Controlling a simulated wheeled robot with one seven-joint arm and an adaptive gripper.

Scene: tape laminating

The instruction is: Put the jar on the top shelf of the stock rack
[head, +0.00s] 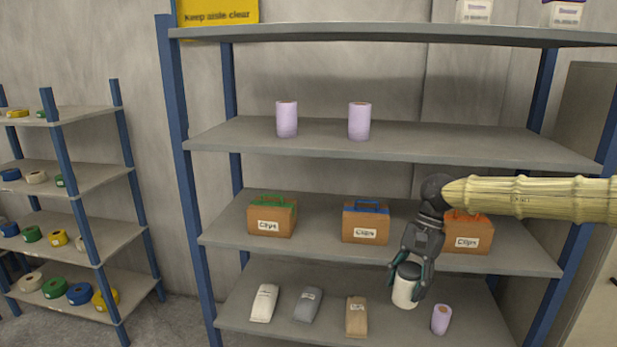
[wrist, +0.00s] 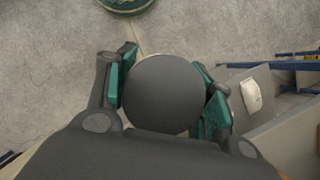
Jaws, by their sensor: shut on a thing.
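The jar (head: 404,292) is white with a dark round lid and is almost upright. My gripper (head: 408,275) is shut around its upper part from above, low in front of the stock rack. In the wrist view the dark lid (wrist: 163,95) sits between the green pads and hides the jar's body. Floor shows beyond the lid, so the jar is held clear of the shelves. The stock rack has blue posts and grey shelves. Its top shelf (head: 370,34) is far above my gripper and carries white boxes (head: 474,11) at the right; its top surface is barely visible.
Two lilac rolls (head: 287,119) stand on the second shelf. Boxes of clips (head: 272,218) fill the third. Bags (head: 264,303) and a lilac roll (head: 441,319) are on the bottom shelf. A tape rack (head: 80,178) stands left. My arm crosses the right side.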

